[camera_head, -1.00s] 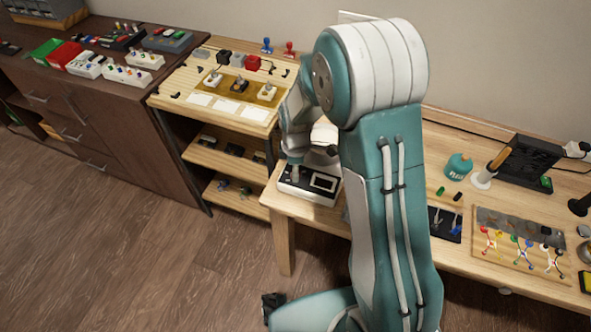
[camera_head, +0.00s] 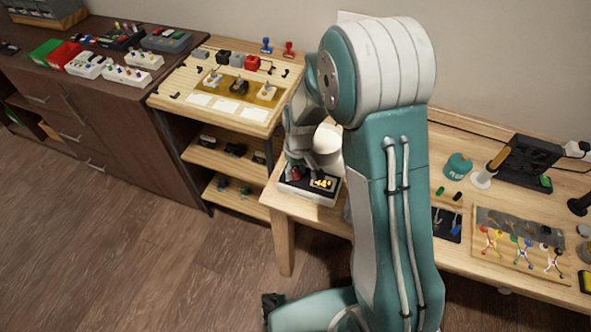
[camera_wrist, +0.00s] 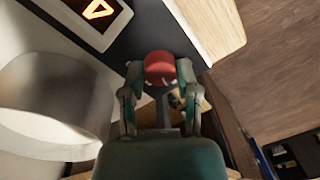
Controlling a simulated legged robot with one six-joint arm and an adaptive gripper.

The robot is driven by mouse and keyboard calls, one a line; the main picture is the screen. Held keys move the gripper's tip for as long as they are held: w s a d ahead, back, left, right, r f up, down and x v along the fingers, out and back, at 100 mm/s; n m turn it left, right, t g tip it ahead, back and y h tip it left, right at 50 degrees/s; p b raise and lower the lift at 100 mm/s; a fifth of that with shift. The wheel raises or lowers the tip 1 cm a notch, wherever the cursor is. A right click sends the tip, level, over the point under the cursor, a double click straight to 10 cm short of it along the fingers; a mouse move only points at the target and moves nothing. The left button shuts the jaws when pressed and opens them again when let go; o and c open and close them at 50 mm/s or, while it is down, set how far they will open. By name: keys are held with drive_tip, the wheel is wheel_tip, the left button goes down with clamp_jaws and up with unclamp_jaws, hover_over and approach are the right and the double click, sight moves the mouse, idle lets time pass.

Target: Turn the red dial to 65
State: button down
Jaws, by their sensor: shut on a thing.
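The red dial (camera_wrist: 159,66) sits between the two fingers of my gripper (camera_wrist: 160,74) in the wrist view, and the gripper is shut on it. In the head view the red dial (camera_head: 296,173) shows small, just under my gripper (camera_head: 298,165). The dial is on a white device with a dark top (camera_head: 305,193) at the left end of the workbench. Its display (camera_head: 322,183) is lit with orange digits, apparently 44. In the wrist view only part of one orange digit shows on the display (camera_wrist: 99,10).
A white rounded object (camera_head: 328,140) stands behind the device and looms at the left of the wrist view (camera_wrist: 60,95). A wooden stand (camera_head: 240,120) is to the left. Tools, a fan and coloured clips (camera_head: 520,250) lie right along the bench. My arm hides the middle.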

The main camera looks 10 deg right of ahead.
sight(298, 173)
drive_tip(key=m, duration=0.5)
drive_tip(key=shift+m+t, duration=0.3)
drive_tip(key=shift+m, duration=2.1)
drive_tip(key=shift+c, duration=1.7)
unclamp_jaws()
drive_tip(key=shift+a, duration=0.1)
wheel_tip(298, 173, up, 12)
drive_tip(key=shift+s+d, duration=0.15)
drive_tip(key=shift+d, duration=0.15)
